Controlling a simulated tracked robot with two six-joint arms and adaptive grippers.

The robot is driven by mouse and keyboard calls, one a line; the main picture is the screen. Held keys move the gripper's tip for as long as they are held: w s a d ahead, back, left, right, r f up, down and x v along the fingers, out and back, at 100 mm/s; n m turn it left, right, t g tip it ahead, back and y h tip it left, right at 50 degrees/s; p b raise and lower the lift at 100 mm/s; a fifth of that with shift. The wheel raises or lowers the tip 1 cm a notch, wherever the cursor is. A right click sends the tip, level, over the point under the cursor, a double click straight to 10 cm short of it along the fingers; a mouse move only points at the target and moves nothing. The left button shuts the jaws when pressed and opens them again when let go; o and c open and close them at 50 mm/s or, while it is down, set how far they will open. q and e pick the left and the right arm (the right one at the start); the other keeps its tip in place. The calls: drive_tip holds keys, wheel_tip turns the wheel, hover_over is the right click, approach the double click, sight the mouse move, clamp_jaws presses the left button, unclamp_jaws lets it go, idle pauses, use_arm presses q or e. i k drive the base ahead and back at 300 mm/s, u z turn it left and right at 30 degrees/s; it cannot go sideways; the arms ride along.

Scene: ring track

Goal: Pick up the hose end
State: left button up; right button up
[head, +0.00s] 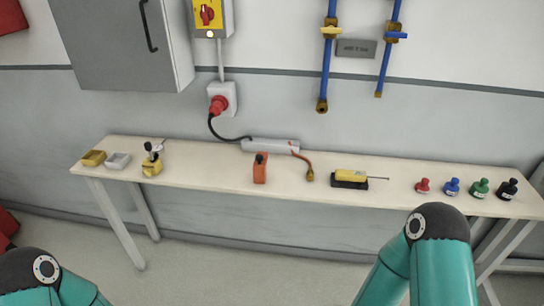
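A short orange-red hose (304,158) lies on the table, running from the right end of a grey cylindrical unit (262,145) toward the front. Its free end is a small brass-yellow piece (310,175), which looks like the hose end. It rests on the tabletop near the middle, to the right of an orange block (260,170). Only teal links of my two arms show at the bottom of the head view. Neither gripper is in view, and nothing touches the hose.
A yellow tool (350,176) on a black base stands right of the hose end. Several coloured bottles (480,187) stand at the table's right. Small yellow and grey items (118,160) are at the left. Blue pipes (326,60) hang on the wall above. Bare tabletop (215,160) lies left of the orange block.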

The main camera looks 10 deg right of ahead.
sight(309, 176)
drive_tip(key=u, duration=0.1)
drive_tip(key=i, duration=1.1)
drive_tip(key=z, duration=0.2)
